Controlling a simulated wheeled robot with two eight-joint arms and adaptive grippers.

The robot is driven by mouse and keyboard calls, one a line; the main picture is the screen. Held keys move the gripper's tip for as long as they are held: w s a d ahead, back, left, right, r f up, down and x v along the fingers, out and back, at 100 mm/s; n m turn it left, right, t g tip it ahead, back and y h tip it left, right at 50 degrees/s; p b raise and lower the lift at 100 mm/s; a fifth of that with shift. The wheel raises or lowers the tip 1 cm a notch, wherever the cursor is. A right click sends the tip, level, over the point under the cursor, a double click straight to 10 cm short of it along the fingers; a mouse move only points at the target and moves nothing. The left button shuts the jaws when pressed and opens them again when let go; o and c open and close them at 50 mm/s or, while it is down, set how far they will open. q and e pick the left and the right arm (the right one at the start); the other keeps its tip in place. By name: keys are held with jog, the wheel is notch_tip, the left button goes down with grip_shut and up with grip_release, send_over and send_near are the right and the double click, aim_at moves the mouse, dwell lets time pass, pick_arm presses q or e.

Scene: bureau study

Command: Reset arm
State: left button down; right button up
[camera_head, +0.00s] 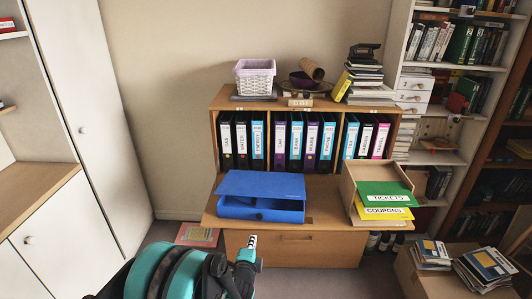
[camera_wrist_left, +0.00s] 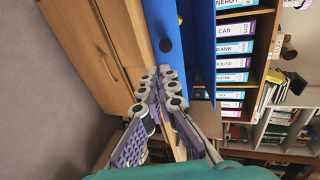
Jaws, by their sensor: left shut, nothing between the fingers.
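My left gripper (camera_head: 250,247) is at the lower middle of the head view, low in front of the desk's front edge. Its two fingers (camera_wrist_left: 160,85) show in the wrist view, shut with nothing between them. A blue box file (camera_head: 262,208) lies on the desk above and beyond the gripper. The gripper appears apart from it. The box also shows in the wrist view (camera_wrist_left: 163,30), which is turned on its side. My right gripper is in neither view.
The wooden desk (camera_head: 320,215) carries a row of labelled binders (camera_head: 296,140) in its hutch. A wooden tray (camera_head: 375,175) with green and yellow folders stands at right. A cardboard box (camera_head: 430,280) with books stands at lower right. White cabinets (camera_head: 75,210) line the left.

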pick_arm(q)
jog(key=s+a+r+n+g+y, duration=0.2)
jog(key=s+a+r+n+g, duration=0.1)
jog(key=s+a+r+n, duration=0.6)
jog(key=s+a+n+g+h, duration=0.1)
jog(key=s+n+g, duration=0.3)
jog(key=s+n, duration=0.5)
jog(key=s, duration=1.1)
jog(key=shift+s+a+n, duration=0.2)
jog(key=shift+a+n, duration=0.1)
jog(key=shift+a, duration=0.1)
